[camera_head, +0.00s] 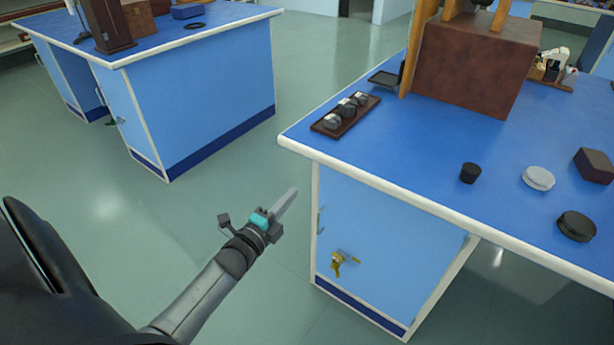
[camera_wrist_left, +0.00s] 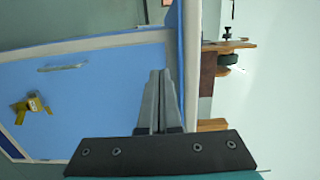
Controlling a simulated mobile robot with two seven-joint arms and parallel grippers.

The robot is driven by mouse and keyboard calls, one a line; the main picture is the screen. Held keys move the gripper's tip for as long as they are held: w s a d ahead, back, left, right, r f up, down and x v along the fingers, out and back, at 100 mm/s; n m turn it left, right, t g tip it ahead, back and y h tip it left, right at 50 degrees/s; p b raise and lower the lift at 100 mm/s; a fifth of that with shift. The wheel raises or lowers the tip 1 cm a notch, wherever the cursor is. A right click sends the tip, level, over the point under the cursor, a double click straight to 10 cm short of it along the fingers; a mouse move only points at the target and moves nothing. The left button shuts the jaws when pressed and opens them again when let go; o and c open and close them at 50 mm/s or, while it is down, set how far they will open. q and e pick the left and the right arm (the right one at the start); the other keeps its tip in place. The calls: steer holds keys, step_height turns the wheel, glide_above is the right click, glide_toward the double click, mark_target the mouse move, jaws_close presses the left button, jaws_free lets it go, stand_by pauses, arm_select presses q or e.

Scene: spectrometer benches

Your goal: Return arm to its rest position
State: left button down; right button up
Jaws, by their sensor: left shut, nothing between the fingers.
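My left gripper (camera_head: 286,203) is in front of the near-left corner of the right bench, over open floor and below the blue top. Its fingers are together and hold nothing. The two closed fingers also show in the left wrist view (camera_wrist_left: 161,78), with the blue bench cabinet (camera_wrist_left: 105,75) beyond them. My left forearm comes in from the bottom left of the head view. My right gripper is not in these views.
The right bench (camera_head: 420,160) carries a tray with several small items (camera_head: 346,114), a brown box (camera_head: 475,65), a black cup (camera_head: 470,172), a white disc (camera_head: 538,178) and a black disc (camera_head: 576,226). A brass latch (camera_head: 343,262) sticks out of its cabinet. Floor between benches is clear.

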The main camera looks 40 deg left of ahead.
arm_select(q)
steer(key=s+d+f+n+g, duration=0.4)
steer(key=s+f, duration=0.2)
steer(key=f, duration=0.3)
steer(key=s+d+f+n+g, duration=0.4)
steer(key=s+f, duration=0.3)
steer(key=f, duration=0.2)
steer(key=s+d+f+n+g, duration=0.4)
steer(key=s+d+f, duration=0.15)
steer(key=f, duration=0.25)
steer(key=s+d+f+n+g+h, duration=0.1)
steer(key=s+d+f+n+g, duration=0.25)
steer(key=s, duration=0.65)
steer(key=s+r+g+p, duration=0.2)
steer(key=s+r+p, duration=1.1)
steer(key=p, duration=0.9)
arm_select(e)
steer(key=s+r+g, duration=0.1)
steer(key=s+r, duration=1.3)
arm_select(q)
steer(key=f+b, duration=0.2)
steer(key=b, duration=0.1)
steer(key=f+b, duration=0.1)
steer(key=shift+w+a+f+m+t+b, duration=0.25)
steer(key=shift+w+a+m+b, duration=0.1)
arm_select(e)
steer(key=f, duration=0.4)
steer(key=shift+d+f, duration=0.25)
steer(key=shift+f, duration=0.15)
